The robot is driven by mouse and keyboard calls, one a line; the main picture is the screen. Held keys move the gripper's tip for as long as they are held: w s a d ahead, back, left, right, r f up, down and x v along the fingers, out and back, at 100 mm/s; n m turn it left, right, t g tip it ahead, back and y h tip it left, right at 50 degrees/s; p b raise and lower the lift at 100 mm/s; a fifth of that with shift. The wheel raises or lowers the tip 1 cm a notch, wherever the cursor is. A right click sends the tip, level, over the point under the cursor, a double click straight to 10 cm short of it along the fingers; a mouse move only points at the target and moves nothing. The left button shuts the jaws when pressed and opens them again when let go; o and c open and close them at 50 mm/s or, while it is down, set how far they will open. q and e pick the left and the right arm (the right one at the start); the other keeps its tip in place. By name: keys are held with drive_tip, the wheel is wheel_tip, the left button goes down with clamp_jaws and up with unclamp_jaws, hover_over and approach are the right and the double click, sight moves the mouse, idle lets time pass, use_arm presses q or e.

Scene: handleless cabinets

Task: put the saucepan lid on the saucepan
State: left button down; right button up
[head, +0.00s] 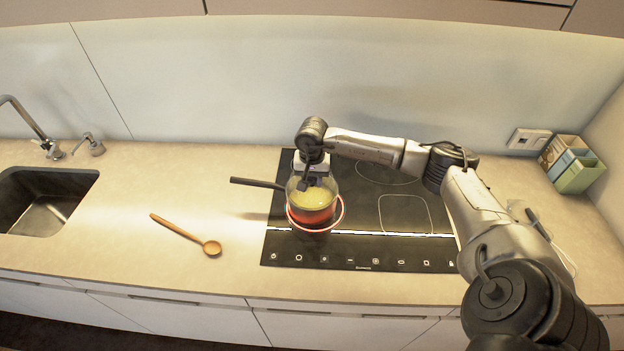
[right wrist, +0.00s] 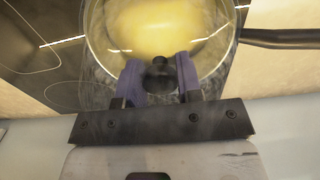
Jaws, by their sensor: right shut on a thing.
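Yellow contents show through the clear glass lid (head: 304,201), which is over the pan's opening. My right gripper (head: 311,183) is above the pan, its fingers shut on the lid's dark knob. In the right wrist view the gripper's purple-grey fingers (right wrist: 160,80) flank the knob, and the glass lid (right wrist: 108,42) spreads ahead of it. I cannot tell whether the lid touches the pan's rim. My left gripper is not in view.
A wooden spoon (head: 187,235) lies on the counter left of the cooktop (head: 390,255). A sink (head: 45,205) and tap are at the far left. A greenish box (head: 577,168) and a wall socket (head: 529,139) are at the right. The counter between sink and spoon is clear.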

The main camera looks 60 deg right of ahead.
drive_tip(key=o, duration=1.1)
drive_tip(key=shift+r, duration=0.1)
drive_tip(key=shift+r, duration=6.85)
